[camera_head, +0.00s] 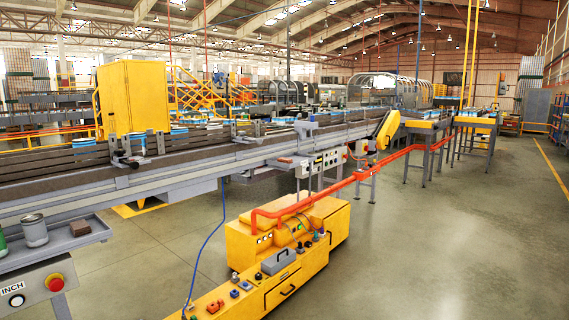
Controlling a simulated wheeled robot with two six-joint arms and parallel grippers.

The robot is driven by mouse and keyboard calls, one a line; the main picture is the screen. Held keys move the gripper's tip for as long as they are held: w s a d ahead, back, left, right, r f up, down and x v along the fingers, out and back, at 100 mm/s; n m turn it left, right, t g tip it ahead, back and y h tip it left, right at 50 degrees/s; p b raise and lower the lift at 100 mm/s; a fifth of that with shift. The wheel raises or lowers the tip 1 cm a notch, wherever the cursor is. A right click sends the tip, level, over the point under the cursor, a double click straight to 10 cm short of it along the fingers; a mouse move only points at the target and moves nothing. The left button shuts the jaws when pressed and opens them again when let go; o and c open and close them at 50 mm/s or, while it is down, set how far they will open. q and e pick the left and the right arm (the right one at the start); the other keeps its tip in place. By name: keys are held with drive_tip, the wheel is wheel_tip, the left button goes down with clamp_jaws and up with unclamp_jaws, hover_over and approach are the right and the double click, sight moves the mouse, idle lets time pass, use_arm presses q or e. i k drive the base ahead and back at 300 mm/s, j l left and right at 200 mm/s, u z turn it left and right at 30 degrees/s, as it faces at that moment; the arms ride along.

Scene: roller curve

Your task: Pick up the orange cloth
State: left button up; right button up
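I cannot make out an orange cloth in the head view. The clear orange shapes are a long orange rail (352,180) beside the conveyor and small orange-red parts (215,305) on a low yellow machine. Neither looks like cloth. Neither of my grippers shows in this view.
A roller conveyor (195,160) runs from the left toward the back right. A tray (85,241) at the left holds a grey can (35,230) and a brown block (80,228). A yellow machine (290,245) stands on the floor in front. Open floor (460,250) lies at the right.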

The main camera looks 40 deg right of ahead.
sight(285, 161)
drive_tip(key=i+l+z, duration=0.8)
drive_tip(key=l, duration=0.15)
drive_tip(key=i+l+z, duration=0.25)
drive_tip(key=i+z, duration=0.2)
drive_tip(key=i+l+z, duration=0.1)
drive_tip(key=i+z, duration=0.3)
drive_tip(key=i, duration=0.15)
drive_tip(key=i+l+u, duration=0.1)
drive_tip(key=i+u, duration=0.15)
drive_tip(key=i, duration=0.3)
drive_tip(key=i+l+u, duration=0.25)
drive_tip(key=i, duration=0.3)
drive_tip(key=i+l+u, duration=0.3)
drive_tip(key=i, duration=0.2)
